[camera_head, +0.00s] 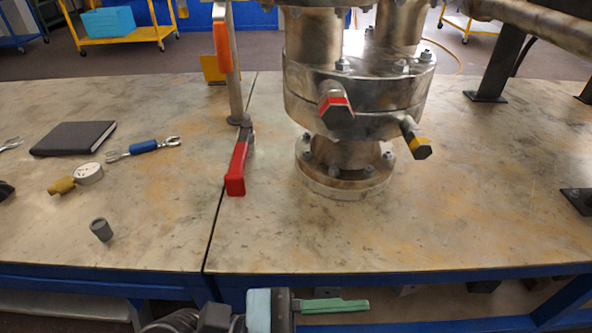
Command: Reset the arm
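My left gripper (350,305) shows at the bottom edge, in front of and below the table's front edge. Its arm comes in from the lower left, and a green finger points right. The fingers are seen edge-on, so I cannot tell whether they are open or shut. No object shows at the fingertips. My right gripper is not in view.
A metal flanged vessel (355,95) stands on the table (480,220). Beside it are a red-handled valve lever (238,168) and an orange handle (222,45). A black notebook (73,138), blue-handled wrench (145,147), gauge (88,173) and grey cylinder (101,229) lie left.

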